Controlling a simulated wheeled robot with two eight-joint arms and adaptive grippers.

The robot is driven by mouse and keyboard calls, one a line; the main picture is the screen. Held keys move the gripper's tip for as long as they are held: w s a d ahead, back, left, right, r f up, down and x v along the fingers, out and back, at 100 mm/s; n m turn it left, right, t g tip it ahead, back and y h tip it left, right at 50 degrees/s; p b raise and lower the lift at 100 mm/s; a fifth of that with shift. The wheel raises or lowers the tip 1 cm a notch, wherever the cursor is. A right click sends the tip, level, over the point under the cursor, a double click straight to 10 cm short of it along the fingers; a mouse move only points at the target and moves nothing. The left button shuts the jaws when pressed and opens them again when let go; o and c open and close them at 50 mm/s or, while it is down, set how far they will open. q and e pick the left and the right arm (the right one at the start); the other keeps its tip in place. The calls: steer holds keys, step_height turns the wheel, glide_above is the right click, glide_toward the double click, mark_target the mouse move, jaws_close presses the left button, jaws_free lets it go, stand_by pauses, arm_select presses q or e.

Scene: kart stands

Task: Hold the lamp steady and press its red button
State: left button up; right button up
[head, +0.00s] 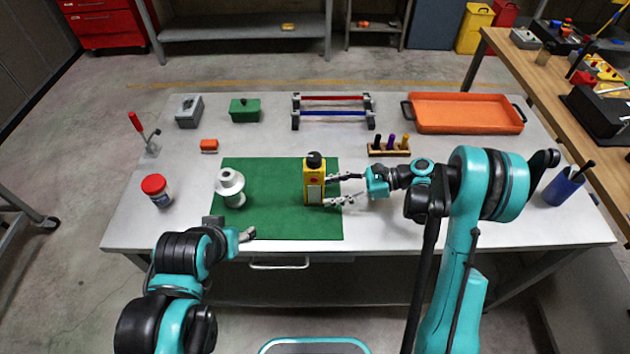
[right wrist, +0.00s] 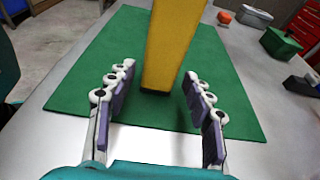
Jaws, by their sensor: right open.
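The yellow lamp (head: 308,178) stands upright on the green mat (head: 270,215), with a black top and a pale panel on its near side. No red button shows on it in either view. My right gripper (head: 334,189) is open at the lamp's right side, its fingers pointing left. In the right wrist view, the yellow lamp body (right wrist: 172,45) lies ahead between the two open fingers (right wrist: 158,75), with no visible contact; its top is cut off. My left gripper (head: 238,234) is low at the mat's near left corner, apart from the lamp; its opening is unclear.
A white spool (head: 230,188) stands at the mat's left edge, beside a red-lidded jar (head: 156,190). Behind are an orange block (head: 209,146), a green box (head: 244,110), a rack (head: 333,112), a peg block (head: 389,149) and an orange tray (head: 465,113). The mat's middle is clear.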

mark_target(314, 180)
steer(key=b+x, duration=0.1)
steer(key=x, duration=0.2)
steer(key=shift+a+f, duration=0.15)
arm_select(q)
steer(key=shift+f+b, duration=0.35)
steer(key=shift+f, duration=0.55)
arm_select(e)
steer(key=shift+a, duration=0.5)
steer(key=c, duration=0.9)
arm_select(q)
jaws_close()
steer(key=w+d+m+t+h, duration=0.1)
steer(key=w+d+m+h, duration=0.15)
steer(key=d, duration=0.65)
steer(key=w+d+m+t+h, duration=0.1)
steer(key=d+m+h, duration=0.25)
steer(key=d, duration=0.45)
steer(key=w, duration=0.8)
steer(key=shift+w+r, duration=0.2)
steer(key=shift+w, duration=0.1)
